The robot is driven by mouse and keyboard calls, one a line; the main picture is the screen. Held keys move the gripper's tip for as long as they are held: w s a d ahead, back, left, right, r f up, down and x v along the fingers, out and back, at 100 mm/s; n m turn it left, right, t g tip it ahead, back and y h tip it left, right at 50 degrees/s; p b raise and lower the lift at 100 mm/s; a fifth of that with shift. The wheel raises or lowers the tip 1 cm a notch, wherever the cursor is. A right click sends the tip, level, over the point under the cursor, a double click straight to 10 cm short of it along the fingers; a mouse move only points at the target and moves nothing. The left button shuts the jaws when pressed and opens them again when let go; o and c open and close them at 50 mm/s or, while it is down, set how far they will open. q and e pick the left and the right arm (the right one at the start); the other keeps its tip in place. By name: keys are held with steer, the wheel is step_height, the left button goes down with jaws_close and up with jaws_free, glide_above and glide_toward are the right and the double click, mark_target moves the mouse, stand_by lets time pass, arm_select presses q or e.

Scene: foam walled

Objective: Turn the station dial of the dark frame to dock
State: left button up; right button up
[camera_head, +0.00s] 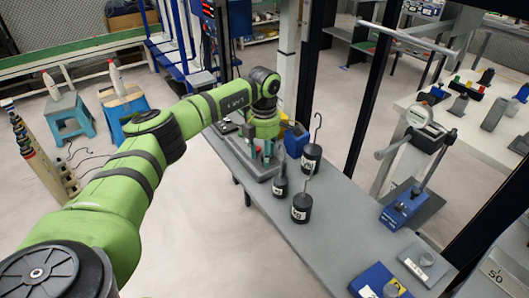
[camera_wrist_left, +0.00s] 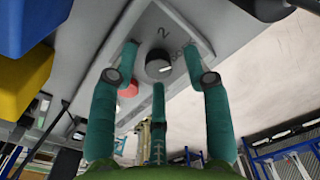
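A dark round dial knob (camera_wrist_left: 158,67) with a light pointer mark sits on a light grey panel (camera_wrist_left: 215,25) in the left wrist view. A "2" and partly hidden lettering are printed beside it. My left gripper (camera_wrist_left: 160,60) has its teal fingers spread around the knob, with gaps visible; contact cannot be told. In the head view the left gripper (camera_head: 262,154) points down over a grey station base (camera_head: 243,160) on the bench, and its arm hides part of it. Tall dark posts (camera_head: 375,80) stand beyond the bench. My right gripper is not seen.
A red button (camera_wrist_left: 128,89) is beside the dial. Dark hooked weights (camera_head: 302,207) and a blue box (camera_head: 296,140) stand close to the gripper on the grey bench (camera_head: 335,235). A blue block with a lever (camera_head: 404,207) is farther right. The bench's near middle is bare.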

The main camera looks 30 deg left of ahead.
arm_select(q)
steer(key=shift+w+r, duration=0.1)
step_height(320, 180, up, 12)
stand_by(0.5)
steer(key=shift+f, duration=0.2)
